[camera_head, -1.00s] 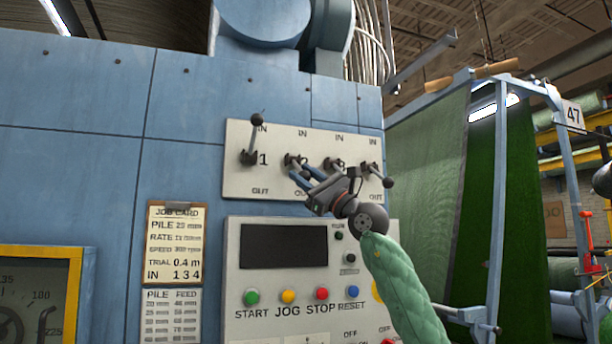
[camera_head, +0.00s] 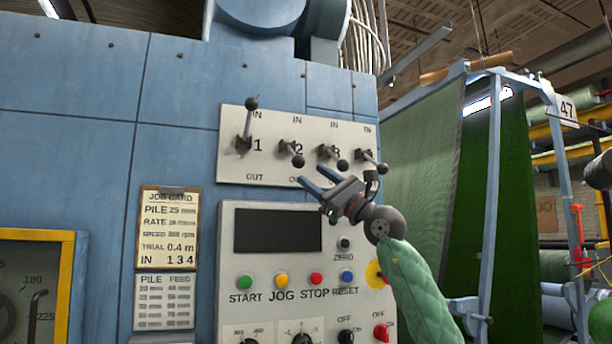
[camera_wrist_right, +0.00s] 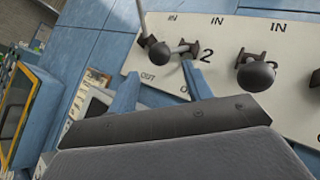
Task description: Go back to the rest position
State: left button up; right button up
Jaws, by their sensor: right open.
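My right gripper (camera_head: 312,181) is open and empty in front of the control panel, just below the lever 2 knob (camera_head: 298,161). Its two blue fingers also show in the right wrist view (camera_wrist_right: 160,88), with the lever 2 knob (camera_wrist_right: 160,55) ahead of them. I see a gap between fingers and knob in the head view. Lever 1 (camera_head: 251,103) points up toward IN. Levers 2, 3 (camera_head: 342,165) and 4 (camera_head: 382,168) tilt down to the right. My left gripper is not in view.
A job card (camera_head: 168,228) hangs left of the button panel (camera_head: 230,215). A yellow-framed gauge (camera_head: 68,285) is at lower left. Green turf (camera_head: 425,170) hangs on a blue frame (camera_head: 490,200) at right. Open air lies between the panel and the turf.

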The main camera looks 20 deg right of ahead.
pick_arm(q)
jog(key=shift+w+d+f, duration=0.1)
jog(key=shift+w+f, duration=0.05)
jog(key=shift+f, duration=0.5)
pick_arm(e)
jog(key=shift+s+d+f, duration=0.35)
jog(key=shift+f, duration=0.15)
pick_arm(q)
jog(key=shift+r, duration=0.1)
